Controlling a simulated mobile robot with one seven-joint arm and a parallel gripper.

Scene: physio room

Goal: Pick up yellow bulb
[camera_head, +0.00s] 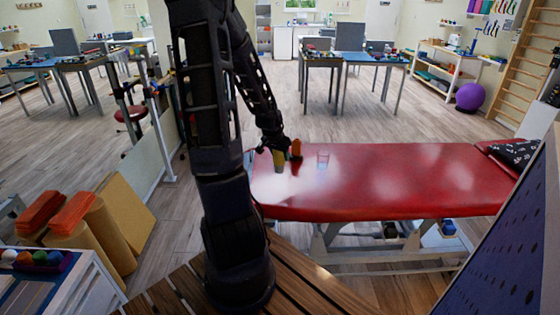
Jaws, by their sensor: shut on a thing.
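My black arm reaches down over the left end of the red treatment table (400,180). My gripper (280,150) is shut on a small yellow thing, which looks like the yellow bulb (279,161). The upper part of the bulb is hidden by the gripper. It is at or just above the tabletop; I cannot tell whether it touches. An orange-brown bottle-like object (296,148) stands just to the right of the gripper. A clear glass (323,160) stands further right on the table.
A patterned black cushion (516,152) lies at the table's right end. Most of the tabletop right of the glass is bare. A blue board (505,245) rises at front right. Orange blocks (40,211) and tan rolls (105,232) stand at left. A wooden slatted surface (310,285) is in front.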

